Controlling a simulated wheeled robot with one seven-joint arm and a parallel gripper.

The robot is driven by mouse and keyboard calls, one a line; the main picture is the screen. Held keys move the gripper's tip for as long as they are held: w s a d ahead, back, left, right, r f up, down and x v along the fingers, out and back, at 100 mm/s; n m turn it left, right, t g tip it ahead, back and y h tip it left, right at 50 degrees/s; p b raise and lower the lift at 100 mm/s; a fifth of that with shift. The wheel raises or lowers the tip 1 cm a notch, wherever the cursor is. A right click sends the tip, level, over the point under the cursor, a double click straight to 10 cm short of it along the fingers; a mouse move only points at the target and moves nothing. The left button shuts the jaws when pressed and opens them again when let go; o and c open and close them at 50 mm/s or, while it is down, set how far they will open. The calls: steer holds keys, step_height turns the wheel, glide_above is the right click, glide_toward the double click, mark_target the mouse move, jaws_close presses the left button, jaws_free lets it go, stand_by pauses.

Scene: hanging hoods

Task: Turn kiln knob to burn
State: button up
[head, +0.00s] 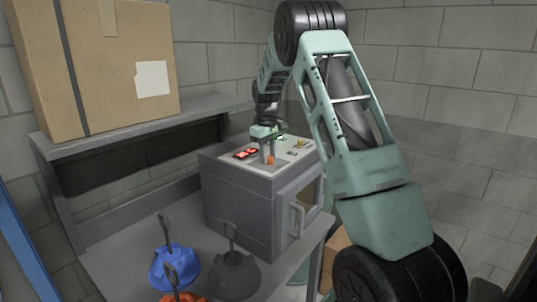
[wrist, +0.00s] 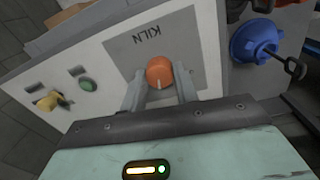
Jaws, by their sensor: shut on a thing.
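The kiln (head: 238,212) is a grey box with a pale top panel and a front door, standing on the bench in the head view. Its orange round knob (wrist: 159,71) sits on a grey patch labelled KILN in the wrist view. A short pale mark on the knob points toward my gripper's palm. My gripper (wrist: 159,83) is shut on the knob, one finger on each side. In the head view my gripper (head: 268,150) reaches down onto the panel from above. No burn marking is readable.
A yellow knob (wrist: 48,101) and a green button (wrist: 87,84) share the panel, with a red display (head: 246,153). Blue (head: 174,262), dark (head: 234,275) and orange (head: 182,297) hooded items stand on the bench in front. A cardboard box (head: 105,60) rests on the shelf behind.

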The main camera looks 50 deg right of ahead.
steer(key=m, duration=0.4)
steer(key=shift+w+r, duration=0.1)
steer(key=shift+d+m+p, duration=0.1)
steer(key=shift+m+p, duration=0.35)
steer(key=shift+m, duration=1.65)
steer(key=o, duration=1)
steer(key=r+b, duration=0.1)
steer(key=r, duration=0.4)
steer(key=r+b, duration=0.1)
steer(key=r, duration=0.5)
steer(key=r+b, duration=0.1)
steer(key=r, duration=0.5)
steer(key=shift+w+a+r, duration=0.15)
steer(key=shift+w+a, duration=0.15)
steer(key=shift+a, duration=0.05)
